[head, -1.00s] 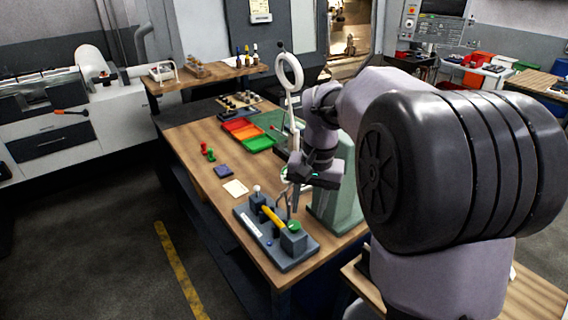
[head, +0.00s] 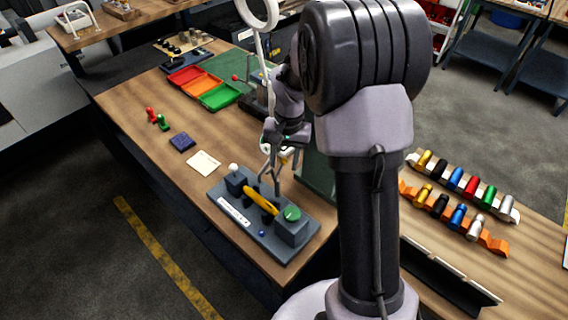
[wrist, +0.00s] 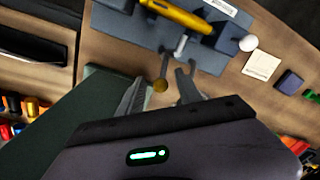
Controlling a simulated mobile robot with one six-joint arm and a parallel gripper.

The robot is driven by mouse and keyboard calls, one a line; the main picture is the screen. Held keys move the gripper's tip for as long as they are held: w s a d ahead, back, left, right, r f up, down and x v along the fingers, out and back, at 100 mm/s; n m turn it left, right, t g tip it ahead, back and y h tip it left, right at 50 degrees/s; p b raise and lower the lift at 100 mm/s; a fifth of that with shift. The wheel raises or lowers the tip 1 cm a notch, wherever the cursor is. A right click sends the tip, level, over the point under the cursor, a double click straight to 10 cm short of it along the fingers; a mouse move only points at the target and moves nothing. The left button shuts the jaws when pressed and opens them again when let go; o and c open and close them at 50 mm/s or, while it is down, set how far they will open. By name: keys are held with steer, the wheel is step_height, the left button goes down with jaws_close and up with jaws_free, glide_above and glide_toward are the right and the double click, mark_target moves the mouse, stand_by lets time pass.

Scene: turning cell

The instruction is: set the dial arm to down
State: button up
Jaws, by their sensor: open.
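A grey fixture (head: 240,231) stands at the near end of the bench. It carries a yellow bar (head: 262,199), a white ball knob (head: 233,167) and a green round cap (head: 292,213). In the head view my gripper (head: 272,178) is just above the fixture's back edge, and the arm is hard to make out.
A cream card (head: 204,163), a dark blue block (head: 182,141) and red and green pegs (head: 157,119) lie on the bench. Colored trays (head: 205,88) are farther back. A white ring on a stalk (head: 257,12) stands near my arm. A right-hand bench holds colored cylinders (head: 471,186).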

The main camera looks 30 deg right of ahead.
steer(key=shift+f, duration=0.3)
steer(key=shift+w, duration=0.1)
jaws_close()
stand_by(1.2)
